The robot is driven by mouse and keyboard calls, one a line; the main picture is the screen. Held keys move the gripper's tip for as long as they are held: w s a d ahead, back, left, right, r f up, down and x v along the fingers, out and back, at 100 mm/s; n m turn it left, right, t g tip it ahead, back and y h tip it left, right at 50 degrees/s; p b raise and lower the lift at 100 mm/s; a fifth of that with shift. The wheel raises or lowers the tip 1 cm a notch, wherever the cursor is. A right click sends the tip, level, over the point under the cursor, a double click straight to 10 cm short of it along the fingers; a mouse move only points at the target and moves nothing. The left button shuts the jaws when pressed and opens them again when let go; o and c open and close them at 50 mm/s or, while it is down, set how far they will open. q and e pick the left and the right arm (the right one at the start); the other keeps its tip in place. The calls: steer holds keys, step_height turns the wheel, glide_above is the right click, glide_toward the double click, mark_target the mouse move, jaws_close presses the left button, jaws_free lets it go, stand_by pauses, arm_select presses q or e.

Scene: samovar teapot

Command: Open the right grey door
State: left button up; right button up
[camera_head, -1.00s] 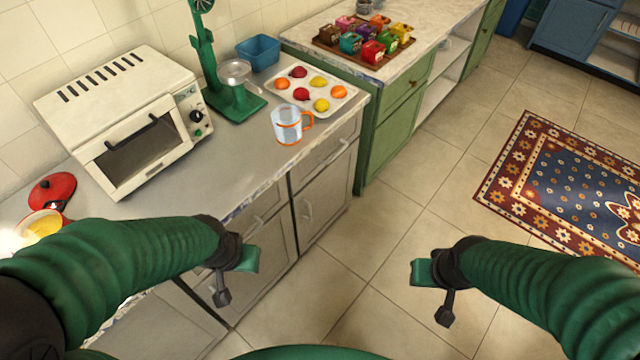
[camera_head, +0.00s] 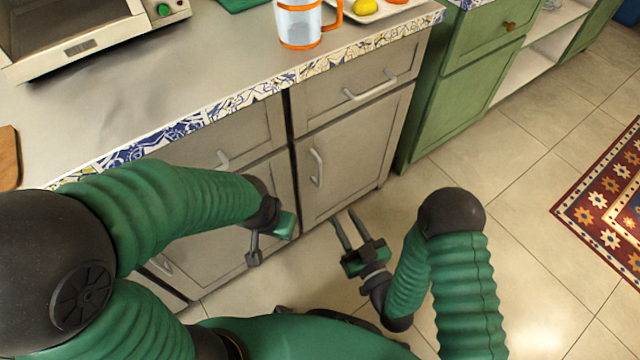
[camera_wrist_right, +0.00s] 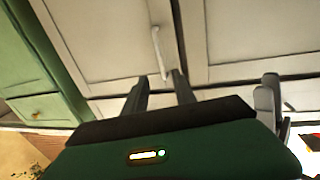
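The right grey door (camera_head: 346,165) is shut, below a grey drawer under the counter. Its curved handle (camera_head: 317,167) is on the door's left side. In the right wrist view the door (camera_wrist_right: 112,48) and its handle (camera_wrist_right: 159,52) are ahead, just beyond the fingers. My right gripper (camera_head: 345,228) is open and empty, its two fingers apart and pointing at the lower part of the door, below the handle and not touching it. My left gripper (camera_head: 270,240) hangs in front of the left grey door (camera_head: 262,205); its finger gap is not clear.
The counter (camera_head: 150,90) above carries an orange-rimmed jug (camera_head: 298,22), a tray of fruit (camera_head: 385,12) and a toaster oven (camera_head: 75,35). A green cabinet (camera_head: 465,90) stands to the right. The tiled floor (camera_head: 520,190) to the right is clear up to a patterned rug (camera_head: 610,200).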

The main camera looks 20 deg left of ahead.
mark_target(320, 174)
steer(key=b+x, duration=0.5)
steer(key=x, duration=1.1)
steer(key=shift+r, duration=0.1)
steer(key=shift+w+a+r, duration=0.1)
steer(key=shift+w+a, duration=0.05)
steer(key=shift+w, duration=0.05)
steer(key=shift+c, duration=0.4)
jaws_close()
